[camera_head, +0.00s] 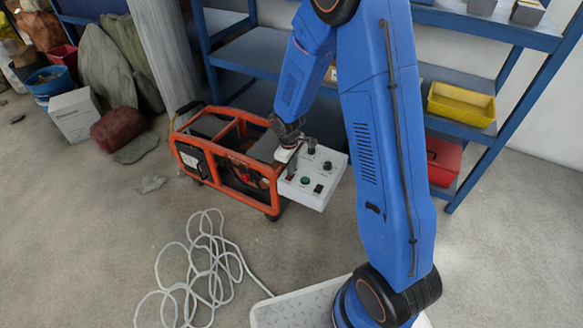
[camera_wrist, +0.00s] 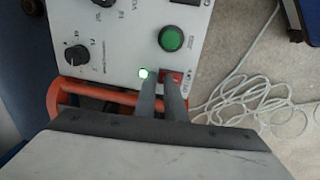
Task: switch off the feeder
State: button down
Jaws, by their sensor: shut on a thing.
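The feeder (camera_head: 222,160) is a machine in an orange tube frame on the floor, seen in the head view. Its white control box (camera_head: 313,177) is at its right side, with black knobs and a green button, which also shows in the wrist view (camera_wrist: 171,39). In the wrist view a red switch (camera_wrist: 171,77) sits below the green button, beside a lit white lamp (camera_wrist: 143,72). My gripper (camera_wrist: 161,84) reaches down onto the panel with its fingertips at the red switch, which they partly hide. It is shut on the switch. The switch's position cannot be told.
A loose white cable (camera_head: 205,265) lies coiled on the floor in front of the feeder. Blue shelving (camera_head: 450,75) stands behind, with a yellow bin (camera_head: 461,104) and a red box (camera_head: 443,160). Sacks (camera_head: 105,65) and a carton (camera_head: 75,115) stand at the left.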

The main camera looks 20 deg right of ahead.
aim_at(288, 178)
jog(key=shift+s+f, duration=0.2)
jog(key=shift+f, duration=0.25)
dwell(0.3)
jog(key=shift+s+a, duration=0.35)
jog(key=shift+s, duration=0.15)
jog(key=shift+a, duration=0.1)
jog(key=shift+a+r, duration=0.2)
jog(key=shift+r, duration=0.3)
notch_tip(288, 178, up, 14)
jog(key=shift+f, duration=0.1)
dwell(0.4)
jog(key=shift+s+a, duration=0.1)
jog(key=shift+a, duration=0.2)
